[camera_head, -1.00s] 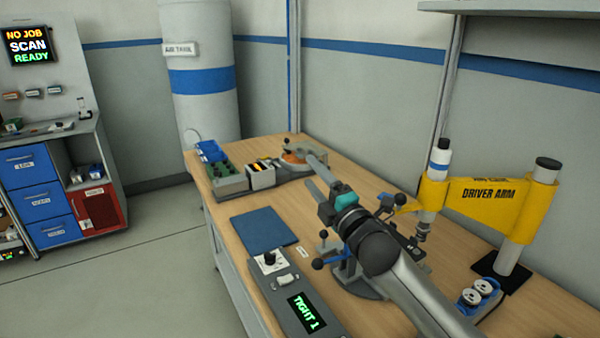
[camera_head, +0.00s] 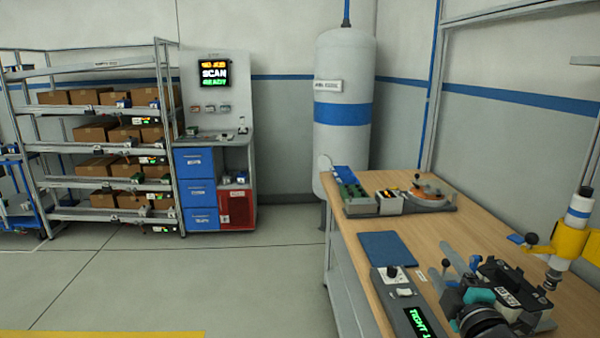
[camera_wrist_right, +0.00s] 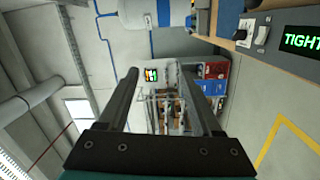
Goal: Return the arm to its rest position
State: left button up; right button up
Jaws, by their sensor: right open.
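My right gripper (camera_head: 440,260) is at the lower right of the head view, over the front part of the wooden bench (camera_head: 455,230). Its two grey fingers point away from me, and its teal and black body shows behind them. In the right wrist view the right gripper (camera_wrist_right: 157,72) is open, with two dark fingers apart and nothing between them. That view is turned sideways. My left gripper is in neither view.
A grey control box (camera_head: 393,290) reading "TIGHT 1" and a blue mat (camera_head: 386,249) lie left of the gripper. A black-topped fixture (camera_head: 510,285) and the yellow driver arm (camera_head: 570,242) are at right. Open floor (camera_head: 235,285) lies left of the bench.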

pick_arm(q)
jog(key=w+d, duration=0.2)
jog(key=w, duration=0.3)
pick_arm(e)
jog(key=s+a+f+m+g, duration=0.4)
jog(key=s+f+m+g, duration=0.25)
jog(key=s+f, duration=0.5)
jog(key=s+a+f+m+g, duration=0.3)
jog(key=s+f+m+g, duration=0.1)
jog(key=s, duration=0.6)
jog(key=s+a+f+m+g, duration=0.4)
jog(key=s+f, duration=0.1)
jog(key=s, duration=0.5)
notch_tip(320, 180, down, 24)
jog(key=s+f+g+b, duration=0.1)
jog(key=s+g+b, duration=0.1)
jog(key=b, duration=0.1)
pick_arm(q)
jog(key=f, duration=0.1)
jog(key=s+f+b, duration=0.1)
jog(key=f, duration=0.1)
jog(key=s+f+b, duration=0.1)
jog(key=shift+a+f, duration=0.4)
pick_arm(e)
jog(key=s+d+f, duration=0.3)
jog(key=s+f, duration=1.2)
jog(key=shift+s+f+n+g, duration=0.15)
jog(key=shift+f+n+g, duration=0.2)
jog(key=shift+n, duration=0.1)
